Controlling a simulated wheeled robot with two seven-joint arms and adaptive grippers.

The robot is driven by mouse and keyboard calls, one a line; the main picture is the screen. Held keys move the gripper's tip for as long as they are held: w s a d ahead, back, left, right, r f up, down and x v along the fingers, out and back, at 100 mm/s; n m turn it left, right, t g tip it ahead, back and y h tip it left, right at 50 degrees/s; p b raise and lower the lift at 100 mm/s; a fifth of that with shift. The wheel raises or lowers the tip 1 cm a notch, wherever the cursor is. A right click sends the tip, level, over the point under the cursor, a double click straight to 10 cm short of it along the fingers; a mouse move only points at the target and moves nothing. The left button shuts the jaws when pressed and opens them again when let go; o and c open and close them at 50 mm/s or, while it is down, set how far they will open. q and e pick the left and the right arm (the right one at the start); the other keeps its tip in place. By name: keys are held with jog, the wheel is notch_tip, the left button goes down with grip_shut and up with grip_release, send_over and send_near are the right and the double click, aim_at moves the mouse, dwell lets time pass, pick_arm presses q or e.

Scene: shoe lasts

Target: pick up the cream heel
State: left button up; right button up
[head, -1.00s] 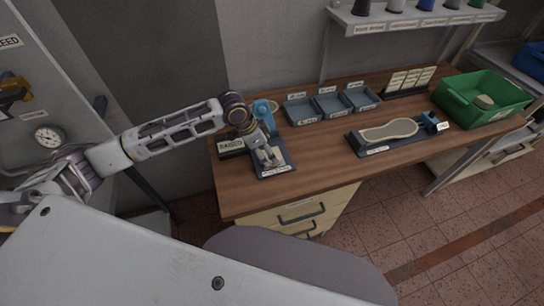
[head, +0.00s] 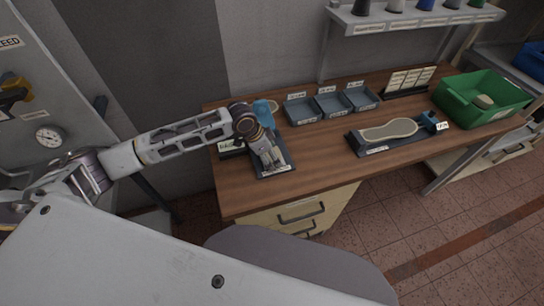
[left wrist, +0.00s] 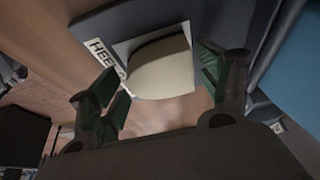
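The cream heel (left wrist: 160,68) shows in the left wrist view on a pale patch of a dark tray (left wrist: 125,20) with a partly hidden label starting "HEE". My left gripper (left wrist: 160,82) is open, with one green-padded finger on either side of the heel. I cannot tell whether either finger touches it. In the head view my left gripper (head: 269,163) points down over the dark tray (head: 286,157) at the left of the workbench, and it hides the heel there. My right gripper is not in view.
A blue part (head: 265,110) stands close behind my left gripper. Three small bins (head: 333,116) sit at the back of the wooden bench (head: 310,165). A sole-shaped piece (head: 389,130) lies on another dark tray, with a green crate (head: 450,102) at right. The front middle is clear.

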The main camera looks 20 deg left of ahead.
pick_arm(q)
jog(key=c, duration=0.7)
jog(key=shift+r, duration=0.15)
jog(key=shift+c, duration=0.2)
notch_tip(320, 180, up, 10)
dwell(0.5)
